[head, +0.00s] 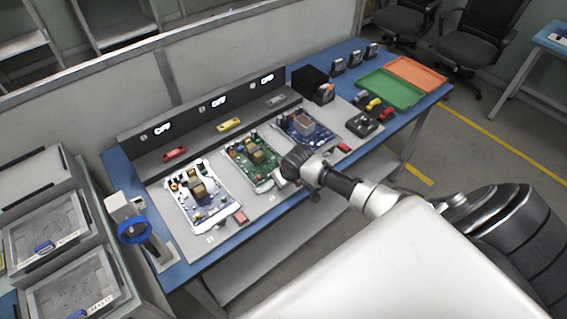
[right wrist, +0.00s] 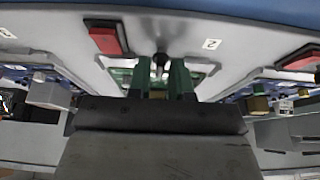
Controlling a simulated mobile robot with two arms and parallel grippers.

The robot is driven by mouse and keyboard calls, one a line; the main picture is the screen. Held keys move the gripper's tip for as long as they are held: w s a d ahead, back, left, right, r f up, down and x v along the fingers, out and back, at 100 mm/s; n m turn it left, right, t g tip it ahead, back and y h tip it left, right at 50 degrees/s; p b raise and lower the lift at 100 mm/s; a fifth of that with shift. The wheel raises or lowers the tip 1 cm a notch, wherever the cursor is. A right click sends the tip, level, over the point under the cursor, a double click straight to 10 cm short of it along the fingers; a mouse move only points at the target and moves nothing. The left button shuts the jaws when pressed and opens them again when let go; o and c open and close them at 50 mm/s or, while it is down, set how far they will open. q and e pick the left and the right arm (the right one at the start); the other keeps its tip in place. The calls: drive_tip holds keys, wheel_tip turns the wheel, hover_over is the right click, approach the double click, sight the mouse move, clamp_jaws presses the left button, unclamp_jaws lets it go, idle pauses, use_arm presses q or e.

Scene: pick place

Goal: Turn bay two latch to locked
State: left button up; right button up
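My right gripper (head: 291,166) is at the front edge of the middle board, the green circuit board (head: 254,160). In the right wrist view, the two fingers (right wrist: 160,72) stand apart with a narrow gap. A small dark knob on a stem (right wrist: 160,61), which looks like the latch handle, shows at the gap beside the label "2" (right wrist: 211,44). I cannot tell whether the fingers touch it. In the head view my gripper hides this latch. My left gripper is not in view.
A red block (right wrist: 108,38) lies beside the knob. Blue boards (head: 199,193) and (head: 305,130) flank the green one. The black back panel (head: 211,108) shows several OFF signs. Green (head: 392,90) and orange (head: 418,72) trays lie at the far right.

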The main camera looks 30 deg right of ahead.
drive_tip(key=shift+o, duration=1.1)
drive_tip(key=shift+r, duration=0.15)
drive_tip(key=v, duration=1)
drive_tip(key=shift+r, duration=0.25)
drive_tip(key=shift+s, duration=0.15)
